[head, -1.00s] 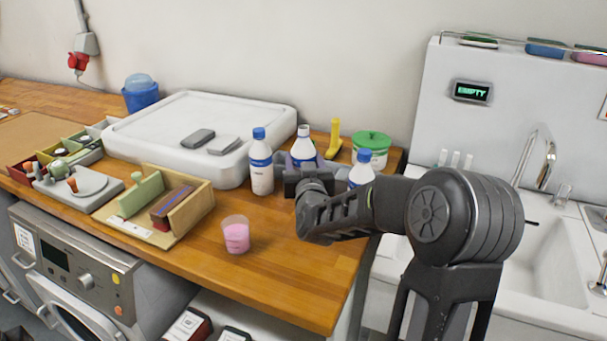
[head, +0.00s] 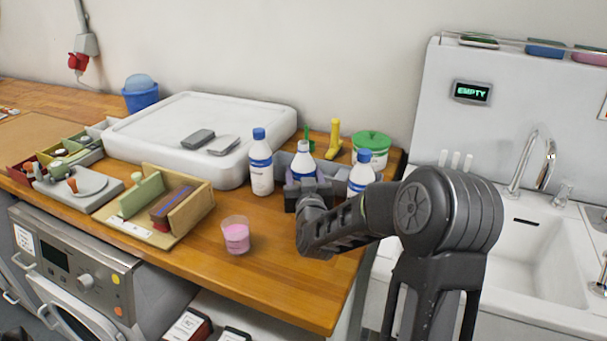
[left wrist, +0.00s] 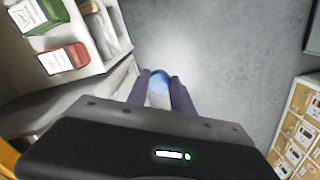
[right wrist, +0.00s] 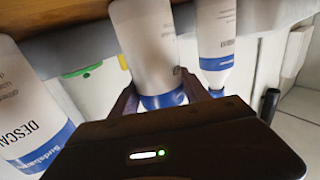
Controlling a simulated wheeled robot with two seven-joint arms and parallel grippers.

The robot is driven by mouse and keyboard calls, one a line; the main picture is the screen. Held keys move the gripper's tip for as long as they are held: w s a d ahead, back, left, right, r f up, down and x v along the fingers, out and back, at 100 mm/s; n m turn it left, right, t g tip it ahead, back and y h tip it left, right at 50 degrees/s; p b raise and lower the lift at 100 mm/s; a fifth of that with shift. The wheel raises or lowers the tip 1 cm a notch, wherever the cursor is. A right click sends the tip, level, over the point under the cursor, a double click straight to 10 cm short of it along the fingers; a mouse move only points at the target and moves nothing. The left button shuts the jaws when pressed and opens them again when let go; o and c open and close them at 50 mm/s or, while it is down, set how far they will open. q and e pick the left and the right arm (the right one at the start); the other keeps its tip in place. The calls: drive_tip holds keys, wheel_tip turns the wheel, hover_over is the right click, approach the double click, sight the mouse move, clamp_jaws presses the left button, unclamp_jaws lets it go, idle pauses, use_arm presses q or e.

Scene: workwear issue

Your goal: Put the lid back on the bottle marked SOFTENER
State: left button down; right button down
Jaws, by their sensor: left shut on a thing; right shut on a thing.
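An uncapped white bottle with a blue band (head: 303,160) stands between two blue-capped bottles on the bench in the head view. My right gripper (head: 312,188) is shut on it. In the right wrist view the held bottle (right wrist: 148,45) is between the fingers; I cannot read its marking. Whether it touches the bench is unclear. My left gripper (left wrist: 162,85) is outside the head view. In the left wrist view it is shut on a round blue lid (left wrist: 159,82), with grey floor below.
Capped bottles stand left (head: 260,170) and right (head: 362,172) of the held one. A bottle in the right wrist view reads DESCAL (right wrist: 22,105). A pink-filled cup (head: 236,235), a green-lidded tub (head: 372,147) and a wooden holder (head: 190,215) are nearby. The front bench right of the cup is clear.

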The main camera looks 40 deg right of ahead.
drive_tip(key=c, duration=0.5)
unclamp_jaws()
use_arm(q)
drive_tip(key=shift+r+p, duration=0.25)
drive_tip(key=shift+p, duration=0.1)
use_arm(e)
drive_tip(key=shift+r, duration=0.2)
use_arm(q)
wheel_tip(320, 180, down, 2)
drive_tip(key=shift+f+b, duration=0.1)
drive_tip(key=shift+b, duration=0.95)
use_arm(e)
drive_tip(key=v, duration=1.2)
drive_tip(key=shift+s+f, duration=0.1)
drive_tip(key=shift+f, duration=0.05)
